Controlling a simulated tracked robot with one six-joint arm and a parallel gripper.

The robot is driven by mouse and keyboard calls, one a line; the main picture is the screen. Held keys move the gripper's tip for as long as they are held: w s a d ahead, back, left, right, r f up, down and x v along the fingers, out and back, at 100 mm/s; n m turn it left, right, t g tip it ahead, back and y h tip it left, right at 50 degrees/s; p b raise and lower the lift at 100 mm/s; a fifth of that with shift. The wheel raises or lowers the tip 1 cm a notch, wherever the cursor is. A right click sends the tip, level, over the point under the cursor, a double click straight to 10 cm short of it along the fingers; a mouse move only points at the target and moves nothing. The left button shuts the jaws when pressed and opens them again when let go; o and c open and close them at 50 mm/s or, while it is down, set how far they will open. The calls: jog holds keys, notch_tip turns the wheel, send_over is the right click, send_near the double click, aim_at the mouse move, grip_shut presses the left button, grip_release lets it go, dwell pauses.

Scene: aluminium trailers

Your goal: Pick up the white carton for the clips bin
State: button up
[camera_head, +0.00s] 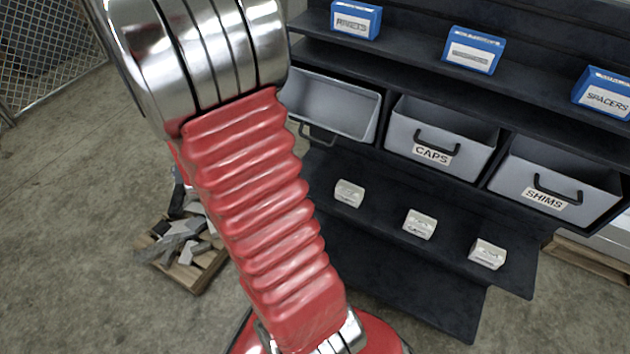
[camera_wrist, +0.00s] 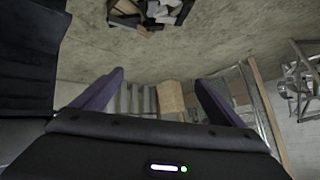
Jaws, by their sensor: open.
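Three small white cartons stand in a row on the lower dark shelf in the head view: a left one (camera_head: 348,193), a middle one (camera_head: 419,224) and a right one (camera_head: 487,253). Their labels are too small to read surely, so I cannot tell which is for clips. Above them, the left grey bin (camera_head: 335,103) is pulled out and its label does not show. My gripper (camera_wrist: 158,77) is open and empty in the wrist view, with floor beyond it. The head view shows my red arm but not my gripper. No carton shows in the wrist view.
A bin marked CAPS (camera_head: 440,135) and one marked SHIMS (camera_head: 555,185) are beside the left bin. Blue boxes, one marked SPACERS (camera_head: 604,95), stand on the upper shelf. A pallet with scrap (camera_head: 185,245) lies on the floor at left. Mesh fence (camera_head: 50,50) stands behind.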

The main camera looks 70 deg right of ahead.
jog(key=s+d+f+m+g+h, duration=0.1)
jog(key=s+d+f+m+h, duration=0.1)
jog(key=s+d+f, duration=0.35)
jog(key=m+g+h, duration=0.5)
jog(key=g+h, duration=0.2)
jog(key=g, duration=0.1)
send_near(347, 194)
jog(key=d, duration=0.3)
jog(key=shift+s+a+f, duration=0.1)
jog(key=shift+a, duration=0.1)
jog(key=x, duration=0.8)
jog(key=shift+d+f, duration=0.25)
jog(key=shift+f, duration=0.05)
jog(key=shift+d, duration=0.1)
